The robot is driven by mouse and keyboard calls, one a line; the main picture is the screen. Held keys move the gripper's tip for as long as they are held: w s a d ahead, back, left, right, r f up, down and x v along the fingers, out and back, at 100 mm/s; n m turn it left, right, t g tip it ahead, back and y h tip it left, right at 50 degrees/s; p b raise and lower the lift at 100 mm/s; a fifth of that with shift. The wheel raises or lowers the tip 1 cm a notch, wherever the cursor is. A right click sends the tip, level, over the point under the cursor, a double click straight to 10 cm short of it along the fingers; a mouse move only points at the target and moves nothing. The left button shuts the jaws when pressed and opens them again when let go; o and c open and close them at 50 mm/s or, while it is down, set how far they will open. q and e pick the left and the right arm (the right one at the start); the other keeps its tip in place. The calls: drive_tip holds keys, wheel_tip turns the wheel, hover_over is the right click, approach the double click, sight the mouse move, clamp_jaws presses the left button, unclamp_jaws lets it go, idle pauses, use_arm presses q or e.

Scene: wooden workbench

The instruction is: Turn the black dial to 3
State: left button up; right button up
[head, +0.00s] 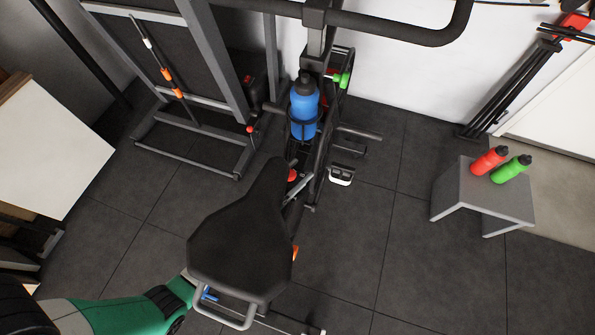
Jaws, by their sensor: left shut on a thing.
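A black exercise bike fills the middle of the view, with its black seat (240,235) nearest to me. I cannot make out the black dial or any numbers on it. My green left arm comes in from the lower left, and its gripper (207,293) is at the rear left edge of the seat, beside the grey loop handle (237,315). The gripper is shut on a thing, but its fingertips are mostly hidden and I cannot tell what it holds. A small blue part shows there. My right gripper is not in view.
A blue bottle (304,108) sits in the bike's holder. A grey stool (485,197) at the right carries a red bottle (488,160) and a green bottle (511,169). A grey metal frame (190,150) stands behind left. The dark floor (385,230) right of the bike is clear.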

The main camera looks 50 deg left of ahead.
use_arm(q)
drive_tip(key=shift+r+m+h+p, duration=0.3)
drive_tip(key=shift+m+h+p, duration=0.8)
drive_tip(key=shift+p, duration=1.2)
drive_tip(key=shift+c, duration=0.2)
drive_tip(key=shift+d+f+m+h, duration=0.1)
drive_tip(key=shift+d+m+h, duration=0.15)
drive_tip(key=shift+h, duration=0.75)
drive_tip(key=shift+s+d+f+m+g+h, duration=0.1)
drive_tip(key=shift+d+f+m+g+h, duration=0.1)
drive_tip(key=shift+m+g+h, duration=0.4)
drive_tip(key=shift+s+d+f+m+g+h, duration=0.15)
drive_tip(key=shift+m+h, duration=0.2)
drive_tip(key=shift+h, duration=0.55)
drive_tip(key=shift+w+r, duration=0.1)
drive_tip(key=o, duration=1.4)
drive_tip(key=shift+c, duration=0.2)
